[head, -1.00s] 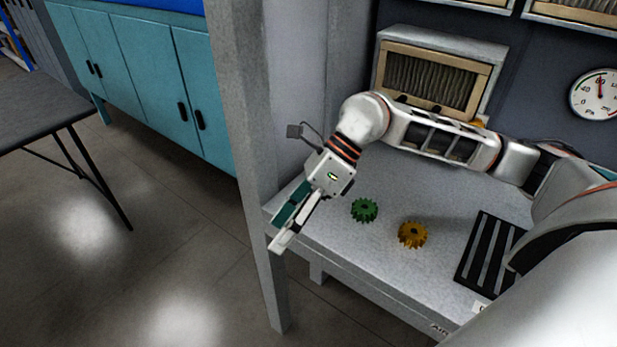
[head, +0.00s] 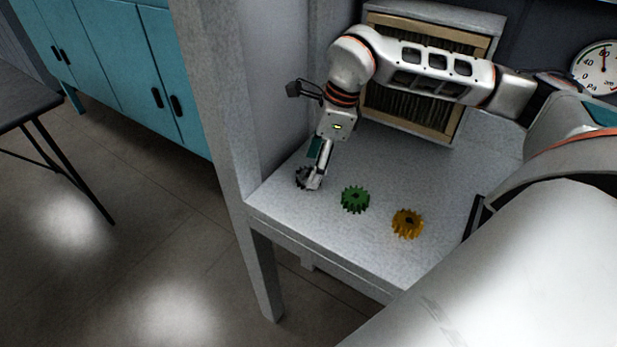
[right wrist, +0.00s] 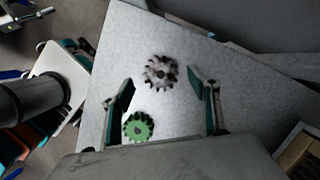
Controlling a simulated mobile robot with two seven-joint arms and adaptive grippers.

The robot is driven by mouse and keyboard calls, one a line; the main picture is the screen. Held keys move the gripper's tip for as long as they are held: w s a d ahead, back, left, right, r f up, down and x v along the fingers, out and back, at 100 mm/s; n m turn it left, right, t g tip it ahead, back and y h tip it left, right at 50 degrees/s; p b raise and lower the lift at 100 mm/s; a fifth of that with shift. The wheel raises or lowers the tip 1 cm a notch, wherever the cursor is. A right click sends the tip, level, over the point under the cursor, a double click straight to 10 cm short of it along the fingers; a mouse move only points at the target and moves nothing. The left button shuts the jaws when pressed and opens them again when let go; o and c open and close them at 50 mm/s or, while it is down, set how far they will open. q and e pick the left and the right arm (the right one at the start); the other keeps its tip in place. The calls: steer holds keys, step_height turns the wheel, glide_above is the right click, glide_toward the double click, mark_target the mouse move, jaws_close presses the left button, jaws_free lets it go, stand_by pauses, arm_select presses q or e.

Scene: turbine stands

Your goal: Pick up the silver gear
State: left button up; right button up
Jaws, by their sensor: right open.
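The silver gear (head: 308,179) lies on the grey table at its left end, partly hidden by my right gripper in the head view. In the right wrist view the silver gear (right wrist: 160,72) lies flat, just beyond and between the fingertips. My right gripper (head: 316,181) is open and points down over the gear; in the right wrist view its two fingers (right wrist: 160,82) stand wide apart with nothing held. From the head view I cannot tell whether the fingers touch the gear. My left gripper is not in view.
A green gear (head: 354,199) and a yellow gear (head: 407,223) lie to the right on the table (head: 330,232). The green gear also shows near the left finger in the right wrist view (right wrist: 138,126). A grey post (head: 222,110) stands at the table's left. A framed filter box (head: 408,108) stands behind.

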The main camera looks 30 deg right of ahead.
steer(key=x, duration=0.2)
steer(key=shift+w+f, duration=0.1)
steer(key=shift+f, duration=0.3)
steer(key=c, duration=1.7)
steer(key=shift+o, duration=0.2)
steer(key=shift+r, duration=0.1)
step_height(320, 180, up, 20)
steer(key=p, duration=0.2)
